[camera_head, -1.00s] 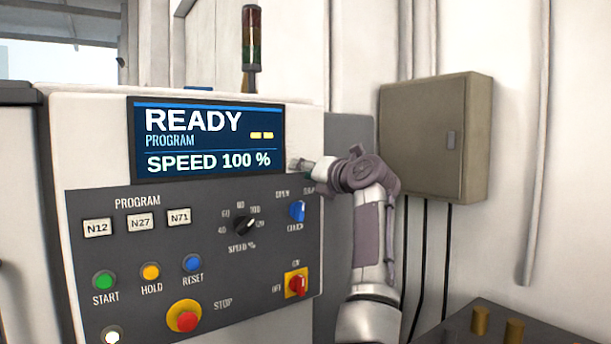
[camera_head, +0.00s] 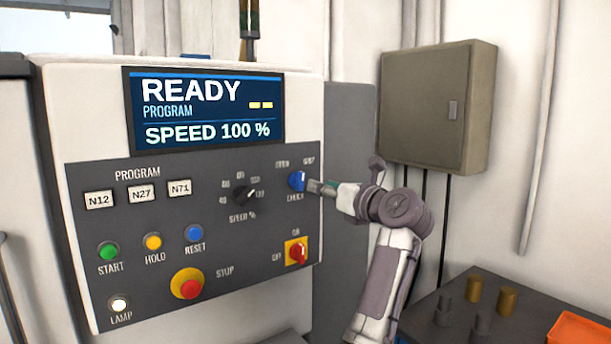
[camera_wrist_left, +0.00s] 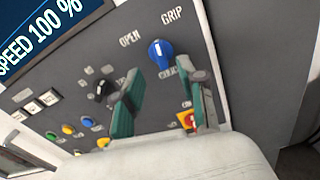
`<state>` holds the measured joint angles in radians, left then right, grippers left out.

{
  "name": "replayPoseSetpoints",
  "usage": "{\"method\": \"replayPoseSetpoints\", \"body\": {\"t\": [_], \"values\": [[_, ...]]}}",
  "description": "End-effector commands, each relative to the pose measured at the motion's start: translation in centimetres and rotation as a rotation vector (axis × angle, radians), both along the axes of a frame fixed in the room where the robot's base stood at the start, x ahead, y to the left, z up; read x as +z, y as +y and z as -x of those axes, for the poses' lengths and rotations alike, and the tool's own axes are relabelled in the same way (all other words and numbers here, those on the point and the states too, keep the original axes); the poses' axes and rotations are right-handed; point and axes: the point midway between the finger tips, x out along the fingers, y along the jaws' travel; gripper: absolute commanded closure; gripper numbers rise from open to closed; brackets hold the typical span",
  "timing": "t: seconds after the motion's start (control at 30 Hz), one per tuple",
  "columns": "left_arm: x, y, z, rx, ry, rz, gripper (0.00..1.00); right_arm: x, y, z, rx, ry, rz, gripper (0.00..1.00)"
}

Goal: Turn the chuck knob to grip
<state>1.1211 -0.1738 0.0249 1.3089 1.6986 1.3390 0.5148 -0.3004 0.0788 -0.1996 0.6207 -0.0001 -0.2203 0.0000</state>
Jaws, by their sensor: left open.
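The blue chuck knob (camera_head: 297,181) is on the dark control panel, between the OPEN and GRIP labels above and CHUCK below. In the left wrist view the knob (camera_wrist_left: 160,54) has a small white mark; I cannot tell surely which label it points to. My left gripper (camera_head: 317,187) is just right of the knob in the head view. In the wrist view its two green-grey fingers (camera_wrist_left: 168,86) are open and empty, and the knob shows beyond the tips, roughly between them. I see no clear contact. My right gripper is not in view.
The black speed knob (camera_head: 246,194) is left of the chuck knob, and the red switch (camera_head: 297,252) on a yellow plate is below. A red stop button (camera_head: 188,285) is lower left. A grey wall box (camera_head: 437,108) and a dark bench (camera_head: 450,299) stand right.

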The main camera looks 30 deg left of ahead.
Motion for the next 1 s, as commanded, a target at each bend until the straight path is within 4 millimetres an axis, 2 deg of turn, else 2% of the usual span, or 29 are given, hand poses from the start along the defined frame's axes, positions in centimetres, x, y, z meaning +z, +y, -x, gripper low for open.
{"method": "replayPoseSetpoints", "body": {"t": [0.1, 0.33, 0.5, 0.8, 1.0], "values": [[0.4, 2.6, -0.9, 0.004, 0.003, -0.003, 0.59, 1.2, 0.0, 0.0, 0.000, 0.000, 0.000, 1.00], [0.3, 5.8, -2.4, 0.001, 0.003, -0.003, 0.59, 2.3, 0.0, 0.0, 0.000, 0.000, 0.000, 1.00], [0.1, 6.9, -2.9, 0.000, 0.001, -0.002, 0.59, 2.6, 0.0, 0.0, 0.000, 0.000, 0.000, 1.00], [0.0, 7.0, -2.9, 0.000, 0.001, 0.000, 0.59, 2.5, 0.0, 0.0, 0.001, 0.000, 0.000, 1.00], [0.0, 7.0, -2.9, 0.000, 0.001, 0.000, 0.93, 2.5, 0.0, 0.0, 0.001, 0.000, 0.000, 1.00]]}}
